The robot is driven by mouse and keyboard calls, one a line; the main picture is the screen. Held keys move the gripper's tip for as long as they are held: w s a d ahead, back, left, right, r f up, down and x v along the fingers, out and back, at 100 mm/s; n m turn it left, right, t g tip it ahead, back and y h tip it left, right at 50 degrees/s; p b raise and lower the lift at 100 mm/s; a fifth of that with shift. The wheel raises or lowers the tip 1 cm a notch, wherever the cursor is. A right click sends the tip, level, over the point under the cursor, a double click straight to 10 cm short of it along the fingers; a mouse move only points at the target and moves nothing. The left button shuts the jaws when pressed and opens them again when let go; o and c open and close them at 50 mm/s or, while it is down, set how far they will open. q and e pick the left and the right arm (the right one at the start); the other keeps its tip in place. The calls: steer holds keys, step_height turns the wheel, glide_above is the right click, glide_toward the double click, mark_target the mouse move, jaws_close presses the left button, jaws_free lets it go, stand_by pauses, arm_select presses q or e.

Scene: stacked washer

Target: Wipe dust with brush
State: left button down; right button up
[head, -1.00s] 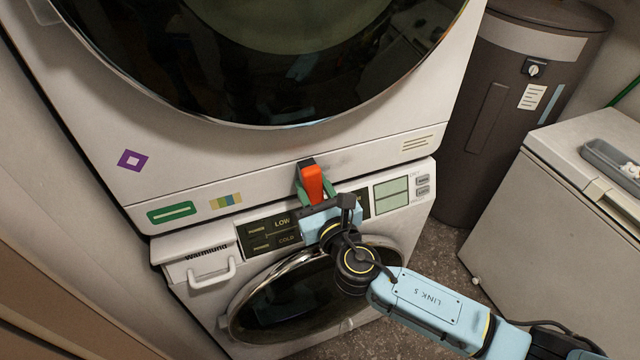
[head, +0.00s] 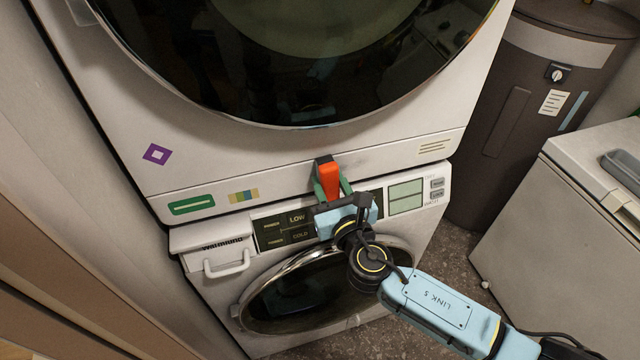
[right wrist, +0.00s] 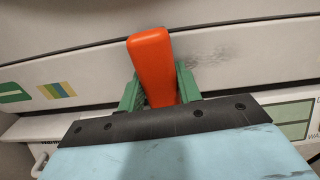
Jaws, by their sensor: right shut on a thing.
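The brush shows as a red-orange handle (head: 329,181), also in the right wrist view (right wrist: 154,66). My right gripper (head: 328,184) has green fingers, and it is shut on the handle in front of the upper washer's lower panel (head: 285,190). The brush's far end is hidden, so I cannot tell whether it touches the panel. A dark dusty smudge (right wrist: 208,58) lies on the pale panel just right of the handle in the right wrist view. My left gripper is out of view.
The lower washer (head: 215,238) has a control panel close below my gripper, a drawer handle and a round door. A dark cylindrical tank (head: 510,120) and a white chest (head: 560,220) stand at the right. Bare floor lies between them and the washer.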

mark_target(349, 166)
steer(key=shift+w+d, duration=0.3)
steer(key=shift+d, duration=0.65)
steer(key=shift+w+d, duration=0.35)
steer(key=shift+d, duration=0.55)
steer(key=shift+w+d, duration=0.3)
steer(key=shift+d, duration=0.65)
steer(key=shift+w+d, duration=0.25)
steer(key=shift+d, duration=0.6)
steer(key=shift+w+d, duration=0.3)
steer(key=shift+d, duration=0.5)
steer(key=shift+w+d, duration=0.25)
steer(key=shift+d, duration=0.6)
steer(key=shift+a+r, duration=0.1)
steer(key=shift+s+a, duration=0.3)
steer(key=shift+a, duration=0.55)
steer(key=shift+s+a+p, duration=0.3)
steer(key=shift+a+p, duration=0.05)
steer(key=shift+a, duration=0.55)
steer(key=shift+s+a+p, duration=0.3)
steer(key=shift+a, duration=0.55)
steer(key=s+a, duration=0.2)
steer(key=a, duration=0.6)
steer(key=shift+s+p, duration=0.3)
steer(key=shift+p, duration=0.15)
steer(key=shift+d, duration=0.1)
